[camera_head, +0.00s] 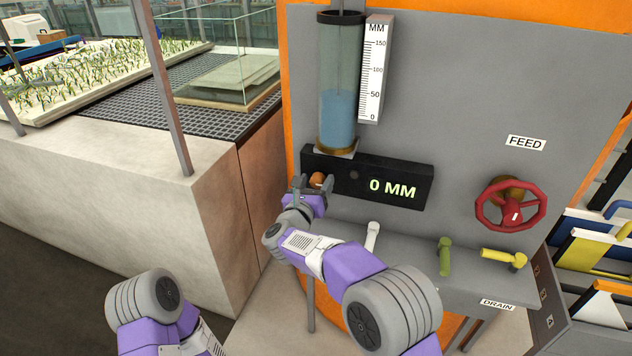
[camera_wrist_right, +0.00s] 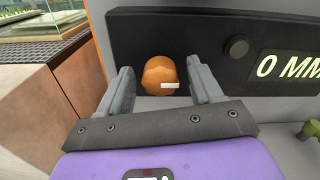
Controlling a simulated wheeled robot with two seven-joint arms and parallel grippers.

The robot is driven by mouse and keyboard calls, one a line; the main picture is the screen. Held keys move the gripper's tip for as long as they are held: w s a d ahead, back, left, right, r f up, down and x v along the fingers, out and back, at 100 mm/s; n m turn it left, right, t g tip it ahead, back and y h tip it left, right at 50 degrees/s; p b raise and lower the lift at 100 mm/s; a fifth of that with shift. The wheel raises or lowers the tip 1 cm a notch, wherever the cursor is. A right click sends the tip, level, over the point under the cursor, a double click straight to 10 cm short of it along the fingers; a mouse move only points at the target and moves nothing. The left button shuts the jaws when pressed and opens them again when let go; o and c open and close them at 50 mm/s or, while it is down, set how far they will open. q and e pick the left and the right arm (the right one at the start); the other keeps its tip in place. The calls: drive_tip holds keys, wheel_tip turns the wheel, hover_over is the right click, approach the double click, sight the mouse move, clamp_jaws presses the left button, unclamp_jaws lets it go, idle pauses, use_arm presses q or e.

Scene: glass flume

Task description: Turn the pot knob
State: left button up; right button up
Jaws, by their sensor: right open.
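The pot knob (camera_head: 317,180) is a small orange-brown knob at the left end of the black panel (camera_head: 345,172) that reads 0 MM. In the right wrist view the knob (camera_wrist_right: 160,75) shows a small white mark on its face. My right gripper (camera_head: 313,183) is at the knob, with its fingers open on either side of it. In the right wrist view a gap shows between the knob and each finger of the right gripper (camera_wrist_right: 164,84). My left arm shows at the bottom left, but its gripper is out of view.
A clear gauge tube (camera_head: 339,70) with blue water and a scale (camera_head: 374,70) stand above the panel. A red handwheel (camera_head: 510,204) is at the right. White (camera_head: 372,236), green (camera_head: 445,256) and yellow (camera_head: 505,257) valve handles sit below. A concrete block (camera_head: 195,215) stands left.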

drive_tip(key=shift+w+d, duration=0.1)
drive_tip(key=shift+w, duration=0.2)
drive_tip(key=c, duration=1)
drive_tip(key=shift+n, duration=0.3)
